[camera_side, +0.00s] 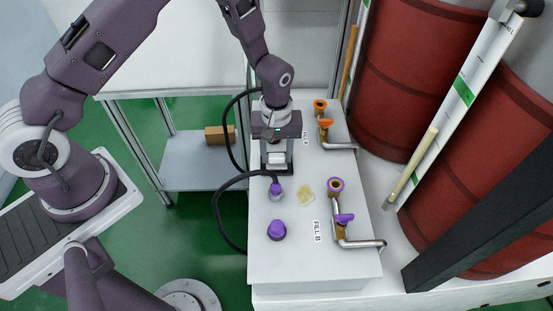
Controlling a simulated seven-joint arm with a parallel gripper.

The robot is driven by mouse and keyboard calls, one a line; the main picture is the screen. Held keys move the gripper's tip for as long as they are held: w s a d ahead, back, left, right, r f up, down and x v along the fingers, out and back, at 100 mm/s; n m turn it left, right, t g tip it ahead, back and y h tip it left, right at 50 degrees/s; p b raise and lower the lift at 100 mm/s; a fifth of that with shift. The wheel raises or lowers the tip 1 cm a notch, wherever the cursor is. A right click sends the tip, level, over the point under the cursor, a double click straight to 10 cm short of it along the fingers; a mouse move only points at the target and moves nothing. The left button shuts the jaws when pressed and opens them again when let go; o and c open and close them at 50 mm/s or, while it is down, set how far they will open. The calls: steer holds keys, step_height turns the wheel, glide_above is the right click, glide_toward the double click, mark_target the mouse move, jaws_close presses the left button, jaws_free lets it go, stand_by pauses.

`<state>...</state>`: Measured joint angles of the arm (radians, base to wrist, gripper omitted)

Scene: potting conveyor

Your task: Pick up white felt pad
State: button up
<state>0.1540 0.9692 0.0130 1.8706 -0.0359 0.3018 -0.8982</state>
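My gripper (277,163) points down over the back left part of the white table, left of the FILL A label. A small white block-like piece (276,156) shows between its fingers; it may be the white felt pad, but it is too small to be sure. A dark edge lies at the fingertips. I cannot tell whether the fingers touch the white piece or whether it is lifted.
The white table (330,265) carries a purple-capped nozzle (276,190), a purple cap (277,230) and a yellowish smear (306,193). Black hoses loop at left; red drums (415,75) stand at right.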

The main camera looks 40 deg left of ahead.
mark_target(276, 155)
steer(key=c, duration=0.8)
step_height(276, 155, up, 10)
steer(key=shift+c, duration=0.2)
